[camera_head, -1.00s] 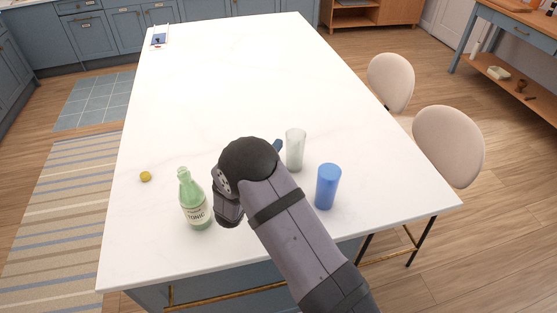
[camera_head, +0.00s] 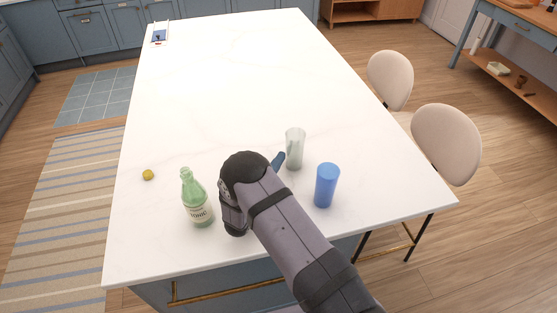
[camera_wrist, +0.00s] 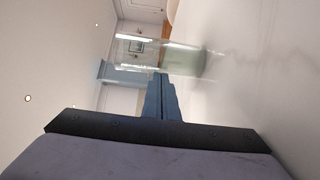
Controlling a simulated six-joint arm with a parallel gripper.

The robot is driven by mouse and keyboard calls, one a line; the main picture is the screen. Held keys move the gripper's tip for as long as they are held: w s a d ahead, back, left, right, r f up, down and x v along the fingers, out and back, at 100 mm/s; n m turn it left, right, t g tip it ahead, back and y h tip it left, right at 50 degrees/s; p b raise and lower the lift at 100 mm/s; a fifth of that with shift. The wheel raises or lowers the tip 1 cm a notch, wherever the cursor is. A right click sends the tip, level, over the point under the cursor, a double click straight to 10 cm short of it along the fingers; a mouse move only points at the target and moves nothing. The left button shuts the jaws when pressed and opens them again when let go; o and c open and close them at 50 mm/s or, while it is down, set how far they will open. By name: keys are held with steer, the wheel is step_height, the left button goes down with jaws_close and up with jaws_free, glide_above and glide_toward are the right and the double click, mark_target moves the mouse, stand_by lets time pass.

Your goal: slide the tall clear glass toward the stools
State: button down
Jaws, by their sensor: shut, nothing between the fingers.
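The tall clear glass (camera_head: 295,148) stands upright on the white table, right of my gripper. In the wrist view the glass (camera_wrist: 180,58) lies sideways across the picture, just ahead of the fingertips. My gripper (camera_head: 279,161) is low over the table, with its blue fingers pointing at the left side of the glass. In the wrist view the fingers (camera_wrist: 160,98) are together with nothing between them. I cannot tell whether they touch the glass. Two pale stools (camera_head: 446,143) stand beyond the table's right edge.
A blue cup (camera_head: 327,186) stands close in front of the glass, to the right. A green tonic bottle (camera_head: 197,200) stands left of my arm, and a small yellow object (camera_head: 148,175) lies farther left. The white table (camera_head: 360,140) is clear between the glass and the right edge.

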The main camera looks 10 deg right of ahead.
mark_target(291, 157)
steer(key=d, duration=0.5)
steer(key=shift+w+d+b, duration=0.15)
steer(key=shift+w+b, duration=0.05)
steer(key=shift+b, duration=0.2)
steer(key=shift+a, duration=0.65)
step_height(291, 157, up, 15)
steer(key=b, duration=0.3)
steer(key=shift+d+r, duration=0.1)
steer(key=w+d+b, duration=0.1)
steer(key=d+b, duration=0.6)
steer(key=d, duration=1.4)
steer(key=shift+w, duration=0.35)
